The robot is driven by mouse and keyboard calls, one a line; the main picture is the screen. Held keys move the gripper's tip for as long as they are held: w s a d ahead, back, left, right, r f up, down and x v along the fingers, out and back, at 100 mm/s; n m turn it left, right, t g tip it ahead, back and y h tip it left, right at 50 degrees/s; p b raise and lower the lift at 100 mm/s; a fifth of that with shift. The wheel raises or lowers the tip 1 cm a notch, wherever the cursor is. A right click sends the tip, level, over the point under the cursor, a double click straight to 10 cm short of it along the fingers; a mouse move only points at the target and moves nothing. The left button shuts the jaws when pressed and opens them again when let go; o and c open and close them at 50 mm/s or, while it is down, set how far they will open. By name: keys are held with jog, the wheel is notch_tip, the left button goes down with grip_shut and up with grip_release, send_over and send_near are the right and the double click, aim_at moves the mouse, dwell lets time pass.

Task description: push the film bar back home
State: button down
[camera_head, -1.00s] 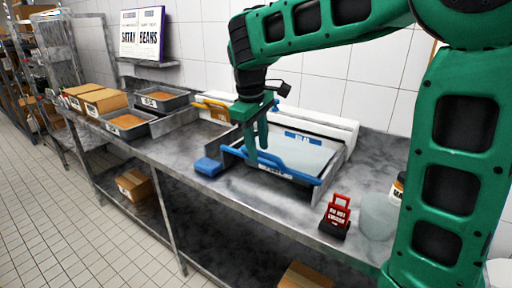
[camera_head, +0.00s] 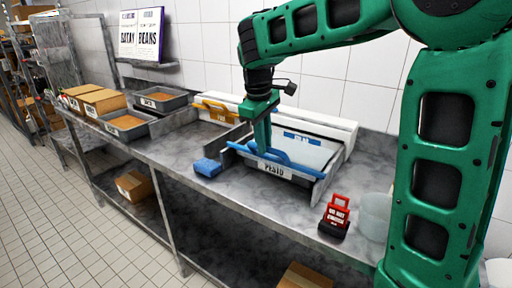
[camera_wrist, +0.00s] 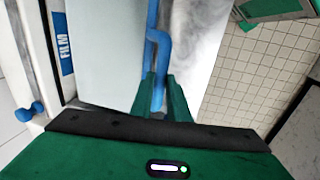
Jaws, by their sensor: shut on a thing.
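The blue film bar (camera_head: 300,167) lies across the pale film sheet (camera_head: 300,153) over the pesto pan, just behind the pan's front wall with its PESTO label (camera_head: 274,170). My gripper (camera_head: 263,148) points down and is shut on the bar left of its middle. In the wrist view the bar (camera_wrist: 161,45) runs up from between the green fingers (camera_wrist: 161,98), beside the pale sheet (camera_wrist: 105,55). The white film box (camera_head: 330,127) stands behind the pan against the wall. Its blue FILM label (camera_wrist: 65,45) shows in the wrist view.
A red tag stand (camera_head: 336,215) and clear tubs (camera_head: 375,215) stand to the right. The counter front is bare.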

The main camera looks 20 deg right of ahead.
jog(key=w+d, duration=1.3)
jog(key=d, duration=0.5)
jog(key=shift+w+d, duration=0.2)
jog(key=shift+d, duration=0.1)
jog(key=shift+r, duration=0.1)
jog(key=c, duration=1.7)
grip_release()
jog(key=shift+w+d, duration=0.1)
jog(key=r, duration=0.3)
jog(key=a+r, duration=0.1)
jog(key=r, duration=0.3)
jog(key=s+r, duration=0.1)
jog(key=r, duration=0.2)
jog(key=shift+a+r, duration=0.2)
jog(key=shift+a, duration=0.2)
jog(key=shift+s, duration=0.1)
